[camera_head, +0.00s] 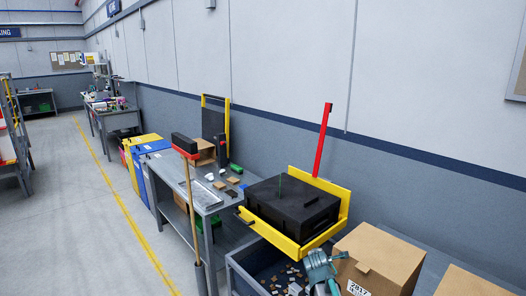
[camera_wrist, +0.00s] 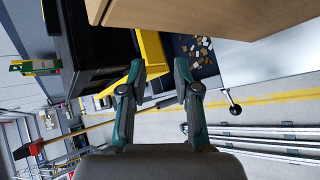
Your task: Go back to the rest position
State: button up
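My gripper (camera_head: 322,272) shows at the bottom of the head view, close to the left side of a cardboard box (camera_head: 378,258) and just in front of a yellow tray (camera_head: 318,247). In the wrist view my gripper (camera_wrist: 159,75) has its two teal-and-grey fingers apart, with nothing held between them. The gap shows the floor and the edge of the yellow tray beyond. The rest of my arm is mostly hidden.
The yellow tray carries a black case (camera_head: 290,207). Below it is a dark bin (camera_head: 245,275) with small scattered pieces. A grey workbench (camera_head: 205,196) and a wooden-handled broom (camera_head: 190,200) stand to the left. The aisle floor (camera_head: 80,220) farther left is clear.

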jog(key=s+a+f+m+g+y, duration=0.1)
jog(key=s+f+m+g, duration=0.2)
jog(key=s+f+m, duration=0.55)
jog(key=s+a+f+m+g+y, duration=0.1)
jog(key=s+f+m+g, duration=0.35)
jog(key=s, duration=0.65)
jog(key=s+a+f+m+g+y, duration=0.1)
jog(key=s+a+f+m+g, duration=0.15)
jog(key=s+f+m, duration=0.6)
jog(key=s+f+n+g+b, duration=0.1)
jog(key=s+f+g+b, duration=0.2)
jog(key=s+f, duration=1)
jog(key=s+f+n+g+b, duration=0.1)
jog(key=s+f+g+b, duration=0.3)
jog(key=s+f, duration=0.9)
jog(key=s+b, duration=0.3)
jog(key=s, duration=0.1)
jog(key=shift+s+d+f, duration=0.2)
jog(key=shift+s+d, duration=0.15)
jog(key=shift+d, duration=0.05)
